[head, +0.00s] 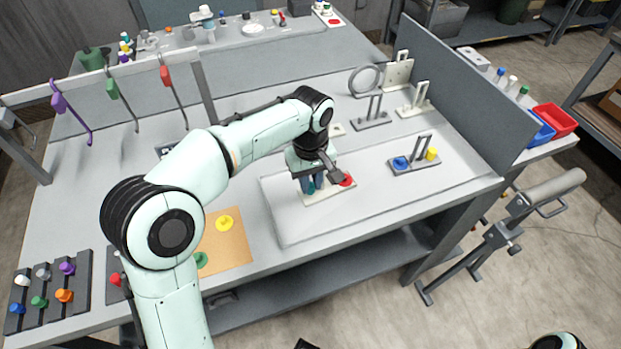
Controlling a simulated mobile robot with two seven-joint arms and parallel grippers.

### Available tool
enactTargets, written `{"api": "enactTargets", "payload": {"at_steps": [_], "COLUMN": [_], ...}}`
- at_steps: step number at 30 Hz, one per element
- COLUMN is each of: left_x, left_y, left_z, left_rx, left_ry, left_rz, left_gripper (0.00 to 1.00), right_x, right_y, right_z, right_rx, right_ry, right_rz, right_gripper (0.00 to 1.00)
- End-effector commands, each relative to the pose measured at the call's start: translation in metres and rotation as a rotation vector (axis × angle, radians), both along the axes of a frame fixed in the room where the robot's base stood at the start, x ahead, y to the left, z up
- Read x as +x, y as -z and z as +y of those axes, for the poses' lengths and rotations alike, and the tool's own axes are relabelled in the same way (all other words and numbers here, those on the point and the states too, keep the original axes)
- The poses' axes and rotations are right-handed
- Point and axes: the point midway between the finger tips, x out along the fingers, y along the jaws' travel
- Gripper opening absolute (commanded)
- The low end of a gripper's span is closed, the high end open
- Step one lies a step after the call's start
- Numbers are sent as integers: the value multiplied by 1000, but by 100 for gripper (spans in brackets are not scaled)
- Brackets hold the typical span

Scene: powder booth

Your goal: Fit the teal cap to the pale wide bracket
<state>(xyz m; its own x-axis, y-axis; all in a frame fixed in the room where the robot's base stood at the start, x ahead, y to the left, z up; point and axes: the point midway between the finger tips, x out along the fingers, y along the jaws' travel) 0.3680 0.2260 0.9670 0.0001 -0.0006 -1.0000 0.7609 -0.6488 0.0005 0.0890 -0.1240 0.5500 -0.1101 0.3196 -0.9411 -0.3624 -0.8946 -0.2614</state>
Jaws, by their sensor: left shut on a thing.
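My left gripper (318,180) reaches down over the pale wide bracket (315,197), which lies flat on the light tray area of the bench. The gripper is shut on the teal cap (309,186), which shows only partly between the fingers, at the bracket's left part. I cannot tell whether the cap touches the bracket. A red cap (347,180) sits at the bracket's right end, close beside a finger. My right gripper is not in view.
Right of the gripper, a grey bracket (411,168) carries a blue and a yellow cap. More brackets stand behind, near a grey partition (470,90). Hooks hang from a rail at left. A tan mat (232,252) with yellow and green caps lies front left.

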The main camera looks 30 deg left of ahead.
Motion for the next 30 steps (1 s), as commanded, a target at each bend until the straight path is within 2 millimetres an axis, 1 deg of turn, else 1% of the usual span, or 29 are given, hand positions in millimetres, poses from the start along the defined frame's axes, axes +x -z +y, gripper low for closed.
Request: {"api": "enactTargets", "payload": {"at_steps": [6,13,14,15,16,17,26,29,30], "left_x": [0,0,0,0,0,0,0,1,1], "left_y": [6,6,6,6,6,6,4,-4,-10], "left_z": [0,0,0,0,0,0,0,0,0], "left_rx": [1,1,1,1,0,0,0,-1,0], "left_ry": [0,0,0,0,0,0,0,0,0], "left_rz": [1,1,1,1,0,0,0,-2,-3], "left_gripper": [0,0,24,37,47,50,50,50,50], "right_x": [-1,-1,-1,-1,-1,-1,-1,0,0], "right_y": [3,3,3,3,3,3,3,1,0], "right_z": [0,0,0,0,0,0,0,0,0], "right_rx": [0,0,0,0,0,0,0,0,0], "right_ry": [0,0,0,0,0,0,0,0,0], "right_rz": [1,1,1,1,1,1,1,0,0], "right_gripper": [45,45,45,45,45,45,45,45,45]}}
